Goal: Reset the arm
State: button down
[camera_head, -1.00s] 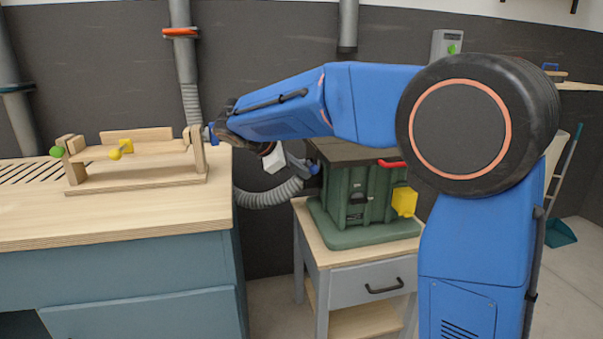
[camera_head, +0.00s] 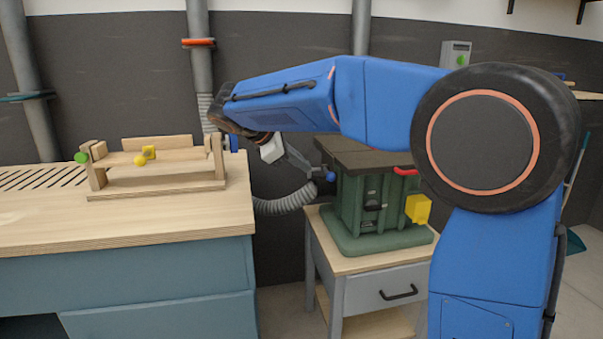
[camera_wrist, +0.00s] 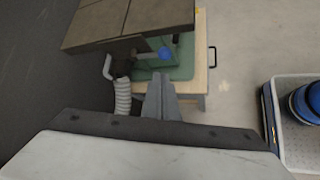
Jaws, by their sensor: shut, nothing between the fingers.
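My arm reaches from the right across the head view, with its elbow raised and its forearm pointing left. My gripper (camera_head: 298,160) hangs below the forearm's end, in front of the dark wall, between the workbench and the green machine. In the wrist view, the grey fingers of my gripper (camera_wrist: 160,76) are together and empty. They point toward the green machine (camera_wrist: 183,62) and its blue knob (camera_wrist: 165,53), seen from above. I cannot tell the exact gap between fingers and machine.
The wooden workbench (camera_head: 120,225) at left bears a wooden jig (camera_head: 155,185) with green and yellow knobs. The green machine stands on a small drawer table (camera_head: 370,290), with a grey hose (camera_head: 285,204) beside it.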

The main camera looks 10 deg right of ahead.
jog(key=shift+v, duration=0.8)
